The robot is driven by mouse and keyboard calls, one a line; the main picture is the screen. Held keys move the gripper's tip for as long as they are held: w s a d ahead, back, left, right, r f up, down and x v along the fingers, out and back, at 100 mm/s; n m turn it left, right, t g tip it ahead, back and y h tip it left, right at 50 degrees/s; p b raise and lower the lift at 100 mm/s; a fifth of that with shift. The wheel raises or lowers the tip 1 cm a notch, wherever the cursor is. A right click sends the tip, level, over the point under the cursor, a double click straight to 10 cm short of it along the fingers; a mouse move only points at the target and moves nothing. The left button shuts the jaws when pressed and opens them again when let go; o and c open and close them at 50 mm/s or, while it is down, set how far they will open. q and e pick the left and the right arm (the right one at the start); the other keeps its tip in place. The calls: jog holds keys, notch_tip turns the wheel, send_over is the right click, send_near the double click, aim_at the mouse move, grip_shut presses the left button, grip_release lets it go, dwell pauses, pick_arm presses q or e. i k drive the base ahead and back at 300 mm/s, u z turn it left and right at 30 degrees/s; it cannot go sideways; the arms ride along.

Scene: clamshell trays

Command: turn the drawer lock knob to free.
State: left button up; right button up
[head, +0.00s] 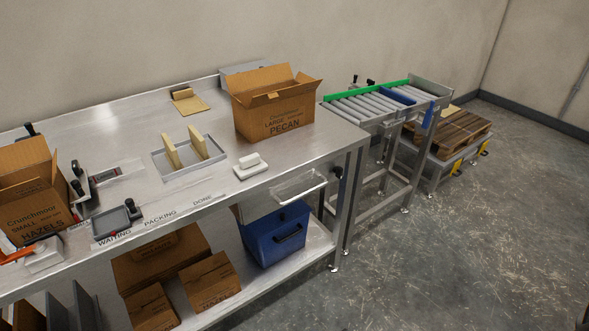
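Under the right end of the steel bench, a pale drawer (278,193) with a light bar handle (303,195) shows above a blue bin. A small dark knob-like part (337,171) sits at the bench's right end, close to the drawer. It may be the lock knob, but it is too small to tell for sure or to read which way it is turned. Neither of my grippers is in view.
On the bench (110,118) stand a PECAN box (275,115), a HAZELS box (35,205), a grey tray (165,165) and a white block (250,167). The blue bin (277,240) is on the lower shelf. A roller conveyor (365,107) stands right; floor in front is clear.

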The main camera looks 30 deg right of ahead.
aim_at(337, 171)
jog(key=z, duration=0.65)
jog(key=i, duration=1.15)
jog(key=u, duration=0.2)
